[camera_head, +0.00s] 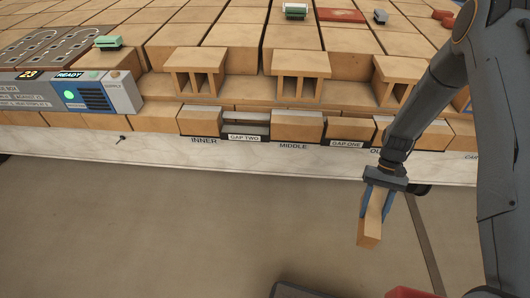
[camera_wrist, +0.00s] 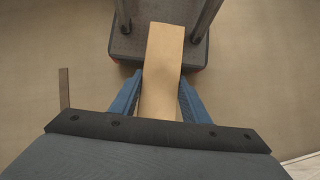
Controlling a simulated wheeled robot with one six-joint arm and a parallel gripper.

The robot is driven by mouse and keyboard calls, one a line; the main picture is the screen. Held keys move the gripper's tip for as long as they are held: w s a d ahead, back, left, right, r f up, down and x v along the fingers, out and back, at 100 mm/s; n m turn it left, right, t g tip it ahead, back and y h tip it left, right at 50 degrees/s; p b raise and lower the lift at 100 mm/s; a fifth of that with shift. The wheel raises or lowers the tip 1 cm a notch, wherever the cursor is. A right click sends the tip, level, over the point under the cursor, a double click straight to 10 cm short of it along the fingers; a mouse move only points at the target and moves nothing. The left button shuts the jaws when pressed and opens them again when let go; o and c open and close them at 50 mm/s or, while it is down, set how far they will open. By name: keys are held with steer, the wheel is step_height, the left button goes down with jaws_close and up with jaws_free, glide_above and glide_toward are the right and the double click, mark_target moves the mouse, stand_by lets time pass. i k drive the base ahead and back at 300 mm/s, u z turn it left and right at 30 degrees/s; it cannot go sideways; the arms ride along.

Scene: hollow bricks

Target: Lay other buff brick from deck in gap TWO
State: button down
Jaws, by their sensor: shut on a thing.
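My gripper (camera_head: 377,199) is shut on a buff brick (camera_head: 369,232) and holds it in the air in front of the wall, over the floor, to the lower right of GAP ONE. In the wrist view the buff brick (camera_wrist: 161,75) sits between the two blue fingers of my gripper (camera_wrist: 160,95), with its far end reaching past the fingertips. Gap TWO (camera_head: 245,123) is a dark recess in the lower brick row, between the INNER brick (camera_head: 200,121) and the MIDDLE brick (camera_head: 297,126). Gap TWO looks empty of a buff brick.
GAP ONE (camera_head: 347,131) lies right of the MIDDLE brick. Several hollow bricks, such as one (camera_head: 300,66), stand on the ledge above. A control box (camera_head: 97,93) marked READY is at left. The floor (camera_head: 180,220) before the wall is clear.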

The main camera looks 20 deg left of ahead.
mark_target(245, 130)
steer(key=u, duration=0.15)
steer(key=k, duration=0.45)
steer(key=u, duration=1.1)
steer(key=i, duration=0.9)
steer(key=z, duration=0.2)
